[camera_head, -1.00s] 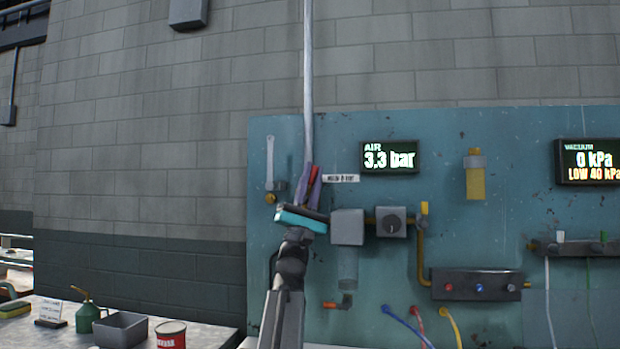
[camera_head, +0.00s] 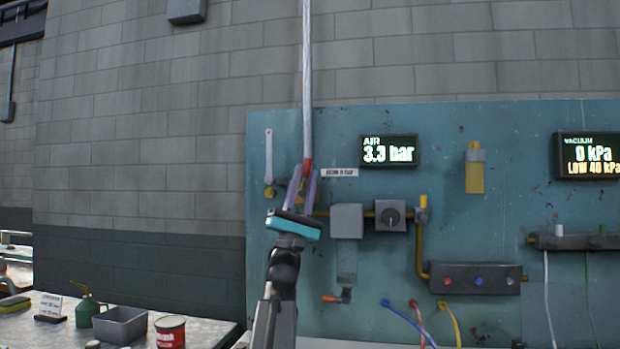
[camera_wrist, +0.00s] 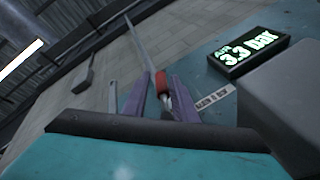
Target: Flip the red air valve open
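The red air valve handle (camera_head: 307,165) shows at the foot of the pale vertical pipe, at the upper left of the teal panel. It looks roughly upright, in line with the pipe. My gripper (camera_head: 303,180) is just below it, with its two purple fingers spread. In the wrist view the red handle (camera_wrist: 161,82) shows between and beyond the fingertips, with gaps on either side. My gripper (camera_wrist: 160,90) is open there and does not appear to clasp it. The valve body is mostly hidden behind the fingers. The air display (camera_head: 389,150) reads 3.3 bar.
A grey box (camera_head: 347,221) and a knob box (camera_head: 391,216) stand out from the panel just right of my gripper. A grey lever (camera_head: 269,157) hangs at left. A bench (camera_head: 210,328) with a green oil can and red tin is at lower left.

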